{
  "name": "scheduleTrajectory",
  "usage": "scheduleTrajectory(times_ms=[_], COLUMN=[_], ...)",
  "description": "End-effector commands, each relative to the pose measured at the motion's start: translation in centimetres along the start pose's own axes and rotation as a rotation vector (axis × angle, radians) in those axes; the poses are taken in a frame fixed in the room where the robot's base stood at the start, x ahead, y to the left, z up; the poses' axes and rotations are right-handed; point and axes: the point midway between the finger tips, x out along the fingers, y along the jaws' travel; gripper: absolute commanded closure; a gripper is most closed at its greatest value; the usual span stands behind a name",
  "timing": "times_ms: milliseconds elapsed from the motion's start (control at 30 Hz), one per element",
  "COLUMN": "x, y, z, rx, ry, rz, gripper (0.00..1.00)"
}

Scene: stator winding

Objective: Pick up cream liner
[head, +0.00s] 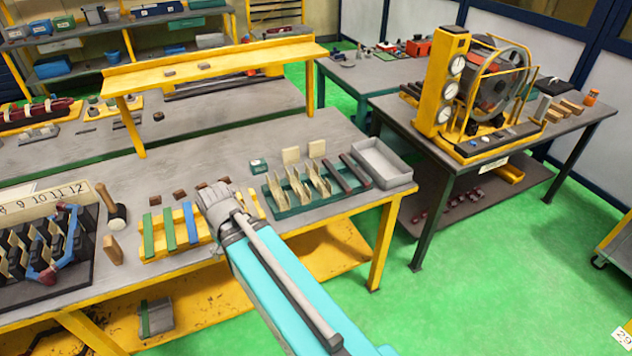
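Several thin cream liners (300,186) stand upright and slightly tilted in a dark green rack (284,213) on the grey bench. Two more cream pieces stand behind the rack, one at its back left (291,156) and one at its back right (317,149). My gripper (213,196) is to the left of the rack, over the right end of a yellow rack with coloured strips. It is seen from behind, so its fingertips and any gap between them are hidden. No liner shows in it.
The yellow rack (160,254) holds green and blue strips. Dark bars (354,170) lie at the green rack's right, beside a grey tray (380,163). A small green box (258,166) sits behind. The slotted stator block (40,250), mallet (117,212) and wooden block (113,249) are left.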

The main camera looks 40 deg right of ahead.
Motion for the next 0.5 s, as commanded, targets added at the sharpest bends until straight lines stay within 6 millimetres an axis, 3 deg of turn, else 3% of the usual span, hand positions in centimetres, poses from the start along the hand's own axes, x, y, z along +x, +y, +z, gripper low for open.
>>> scheduleTrajectory(times_ms=[267,500], x=[-0.6,-1.2], y=[6.3,14.0], z=[-4.2,-8.0], rx=[0.052,0.103], ry=[0.063,0.144], rz=[-0.016,-0.021], gripper=[0.07,0.07])
